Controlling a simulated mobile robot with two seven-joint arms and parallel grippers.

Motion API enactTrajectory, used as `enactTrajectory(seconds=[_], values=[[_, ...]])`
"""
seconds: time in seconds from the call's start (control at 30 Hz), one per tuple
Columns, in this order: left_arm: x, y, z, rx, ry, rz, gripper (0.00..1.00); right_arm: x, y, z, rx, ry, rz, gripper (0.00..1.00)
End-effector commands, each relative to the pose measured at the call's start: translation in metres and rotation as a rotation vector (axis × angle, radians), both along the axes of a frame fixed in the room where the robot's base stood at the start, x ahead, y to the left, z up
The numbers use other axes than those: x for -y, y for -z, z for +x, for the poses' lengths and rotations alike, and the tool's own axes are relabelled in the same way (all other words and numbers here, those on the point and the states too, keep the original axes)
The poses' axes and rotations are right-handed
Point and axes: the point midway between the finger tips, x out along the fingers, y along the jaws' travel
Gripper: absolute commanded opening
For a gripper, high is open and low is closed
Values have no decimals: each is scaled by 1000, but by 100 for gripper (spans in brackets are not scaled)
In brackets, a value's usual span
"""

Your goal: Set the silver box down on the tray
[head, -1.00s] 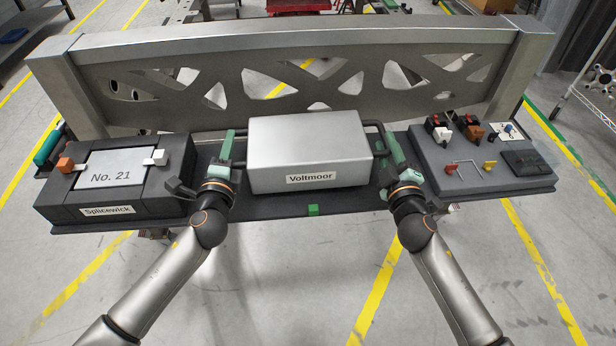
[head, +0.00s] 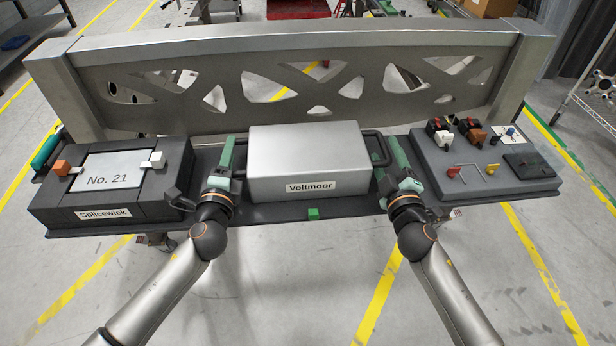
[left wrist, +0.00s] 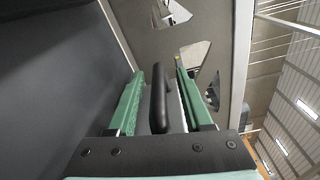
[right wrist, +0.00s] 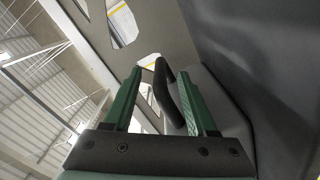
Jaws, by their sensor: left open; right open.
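The silver box (head: 309,155), labelled Voltmoor, sits level on the dark tray (head: 268,214), between the two side units. It has a black handle at each end. My left gripper (head: 229,158) is open at the left handle; in the left wrist view this handle (left wrist: 160,98) stands between the green fingers (left wrist: 160,95). My right gripper (head: 396,160) is open at the right handle; in the right wrist view this handle (right wrist: 166,98) passes between the fingers (right wrist: 160,98), nearer the right one. The box's underside is hidden.
A dark Splicewick unit (head: 55,205) with a No. 21 plate stands at the left. A grey board (head: 440,170) with small connectors and tools lies at the right. A tall metal beam (head: 300,50) closes the back. A green marker (head: 313,213) is on the tray's front edge.

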Motion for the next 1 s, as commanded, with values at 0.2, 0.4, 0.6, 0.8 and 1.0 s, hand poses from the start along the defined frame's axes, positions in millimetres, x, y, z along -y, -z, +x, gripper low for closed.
enactTrajectory(seconds=[0.2,0.4,0.6,0.8,1.0], values=[[1,1,-35,-3,0,-1,51,1,0,0,0,1,-1,57],[1,0,-76,-4,0,-1,51,1,0,0,0,1,-1,57],[2,-1,-104,-2,2,0,51,1,0,0,-1,2,-1,57],[2,-3,-115,0,1,0,51,1,1,-1,-1,2,-1,57],[2,-3,-116,0,0,1,51,3,2,-22,-3,1,1,57]])
